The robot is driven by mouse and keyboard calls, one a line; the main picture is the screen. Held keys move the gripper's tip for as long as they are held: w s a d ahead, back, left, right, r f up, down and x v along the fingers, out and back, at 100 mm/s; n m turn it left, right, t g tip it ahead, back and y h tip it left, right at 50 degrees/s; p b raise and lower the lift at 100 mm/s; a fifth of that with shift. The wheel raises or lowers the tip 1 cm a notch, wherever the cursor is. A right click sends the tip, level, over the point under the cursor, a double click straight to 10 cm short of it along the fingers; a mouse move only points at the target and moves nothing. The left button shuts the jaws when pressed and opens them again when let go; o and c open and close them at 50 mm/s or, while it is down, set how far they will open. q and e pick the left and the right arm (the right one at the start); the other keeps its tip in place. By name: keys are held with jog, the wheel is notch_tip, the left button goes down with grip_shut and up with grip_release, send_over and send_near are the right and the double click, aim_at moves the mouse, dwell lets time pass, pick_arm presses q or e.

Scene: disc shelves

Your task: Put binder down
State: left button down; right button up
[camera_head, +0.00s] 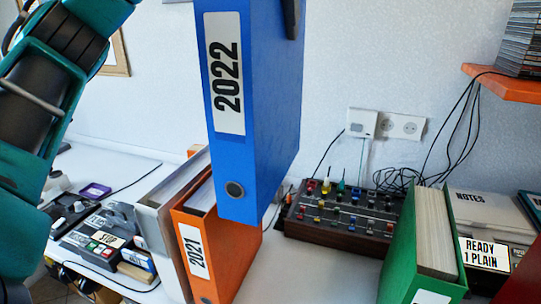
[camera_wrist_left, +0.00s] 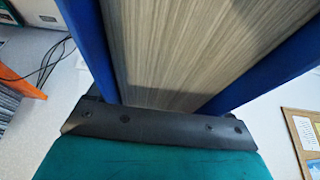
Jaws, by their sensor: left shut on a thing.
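A blue binder (camera_head: 246,110) labelled 2022 hangs upright in the middle of the head view, spine facing me. Its lower end overlaps the orange 2021 binder (camera_head: 195,250) in the picture, and it appears to be above the white surface. My left gripper (camera_head: 292,18) is shut on the blue binder near its top; only a dark finger shows at the upper right edge. In the left wrist view the blue binder's covers and page block (camera_wrist_left: 190,50) fill the middle, above my dark gripper body. My right gripper is not in view.
A grey binder (camera_head: 152,225) stands left of the orange one. A green binder (camera_head: 400,240) stands at the right. White surface (camera_head: 310,265) is free between the orange and green binders. A knobbed mixer box (camera_head: 340,220) and cables lie behind. An orange shelf (camera_head: 500,82) juts out upper right.

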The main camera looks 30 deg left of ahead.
pick_arm(q)
jog(key=f+b, duration=1.2)
jog(key=f, duration=1.6)
jog(key=shift+s+f, duration=0.1)
jog(key=shift+s, duration=0.1)
jog(key=shift+f, duration=0.5)
notch_tip(320, 180, down, 4)
jog(key=shift+f+b, duration=0.1)
jog(key=shift+b, duration=0.25)
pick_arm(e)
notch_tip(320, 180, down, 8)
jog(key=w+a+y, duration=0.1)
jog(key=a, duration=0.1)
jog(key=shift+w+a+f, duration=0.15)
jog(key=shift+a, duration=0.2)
